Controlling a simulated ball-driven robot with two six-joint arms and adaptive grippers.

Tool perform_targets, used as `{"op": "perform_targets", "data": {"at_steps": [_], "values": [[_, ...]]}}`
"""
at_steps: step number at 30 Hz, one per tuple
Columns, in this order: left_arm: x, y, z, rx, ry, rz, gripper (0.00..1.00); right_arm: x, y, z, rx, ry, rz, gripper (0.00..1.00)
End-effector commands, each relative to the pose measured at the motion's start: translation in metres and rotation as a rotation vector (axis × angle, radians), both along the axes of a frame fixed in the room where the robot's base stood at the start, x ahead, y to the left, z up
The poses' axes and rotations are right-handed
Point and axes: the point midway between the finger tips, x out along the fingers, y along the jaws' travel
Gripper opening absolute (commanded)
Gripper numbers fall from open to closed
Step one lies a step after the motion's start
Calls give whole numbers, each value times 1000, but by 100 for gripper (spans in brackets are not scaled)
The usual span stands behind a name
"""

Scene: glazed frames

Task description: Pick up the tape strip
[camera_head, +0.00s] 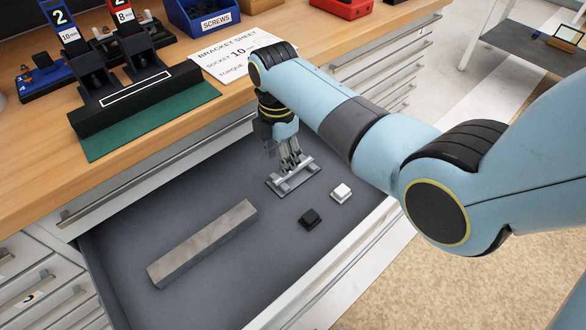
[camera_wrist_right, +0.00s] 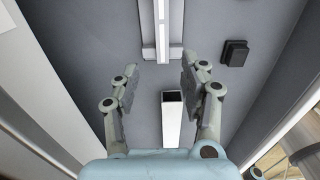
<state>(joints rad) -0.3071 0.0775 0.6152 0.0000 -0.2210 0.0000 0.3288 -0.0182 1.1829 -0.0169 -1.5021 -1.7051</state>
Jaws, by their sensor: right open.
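A pale grey strip-like piece with a raised rib along a flat base (camera_head: 299,179) lies on the drawer floor. It looks closest to a tape strip, but I cannot tell for sure. My right gripper (camera_head: 289,161) points down at it. My left gripper is not in view.
The open grey drawer (camera_head: 140,240) also holds a long grey bar (camera_head: 205,240), a black block (camera_head: 309,218) and a white block (camera_head: 341,193). Drawer walls rise around them. The wooden bench (camera_head: 25,185) overhangs the back, carrying a green mat (camera_head: 150,125) and a sheet (camera_head: 232,55).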

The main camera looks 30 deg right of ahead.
Motion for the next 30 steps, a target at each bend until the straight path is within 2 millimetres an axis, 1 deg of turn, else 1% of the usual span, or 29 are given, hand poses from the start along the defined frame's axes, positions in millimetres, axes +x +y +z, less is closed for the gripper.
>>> {"op": "perform_targets", "data": {"at_steps": [4,9,12,27,28,30], "values": [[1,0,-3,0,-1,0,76,-2,1,-14,0,1,-1,44],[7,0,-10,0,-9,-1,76,-4,2,-43,0,1,-2,44],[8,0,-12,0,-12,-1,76,-4,2,-52,-1,-1,-2,44],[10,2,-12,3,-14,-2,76,-4,2,-55,-1,-1,-2,44],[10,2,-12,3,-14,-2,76,-4,2,-55,-1,-1,-2,42],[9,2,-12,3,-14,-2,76,-4,2,-55,-1,-1,-2,32]]}}
